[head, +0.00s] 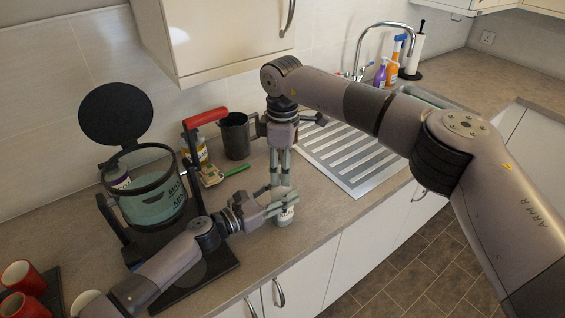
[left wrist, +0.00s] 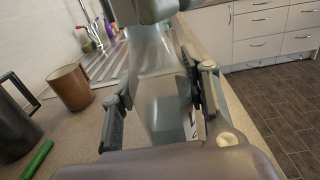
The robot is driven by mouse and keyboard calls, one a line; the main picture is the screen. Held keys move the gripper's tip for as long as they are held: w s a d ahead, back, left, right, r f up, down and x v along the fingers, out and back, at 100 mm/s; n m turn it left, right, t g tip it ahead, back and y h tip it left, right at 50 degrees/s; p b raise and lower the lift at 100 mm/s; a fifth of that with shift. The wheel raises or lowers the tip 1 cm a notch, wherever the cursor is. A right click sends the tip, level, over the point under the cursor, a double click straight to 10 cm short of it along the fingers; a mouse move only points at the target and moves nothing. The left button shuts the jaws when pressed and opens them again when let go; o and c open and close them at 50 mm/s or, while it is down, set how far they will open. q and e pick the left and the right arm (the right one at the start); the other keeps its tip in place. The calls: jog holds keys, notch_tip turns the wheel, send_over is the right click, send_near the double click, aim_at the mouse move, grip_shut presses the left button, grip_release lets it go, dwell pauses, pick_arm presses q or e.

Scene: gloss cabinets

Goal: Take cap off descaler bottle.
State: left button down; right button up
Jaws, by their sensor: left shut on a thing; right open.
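The descaler bottle (head: 286,219) is a small bottle with a pale label, upright near the counter's front edge. My left gripper (head: 278,204) comes in from the left and is shut around the bottle's body. In the left wrist view the bottle (left wrist: 168,118) shows between the left fingers. My right gripper (head: 281,183) points straight down over the bottle's top, with its fingers open. The cap is hidden by the right fingers, so I cannot tell whether they touch it.
Behind are a dark jug (head: 235,136), another bottle (head: 198,150) and a green-handled brush (head: 235,170). The sink drainer (head: 350,155) lies right; red mugs (head: 22,277) sit front left.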

jog(key=shift+c, duration=0.6)
grip_shut()
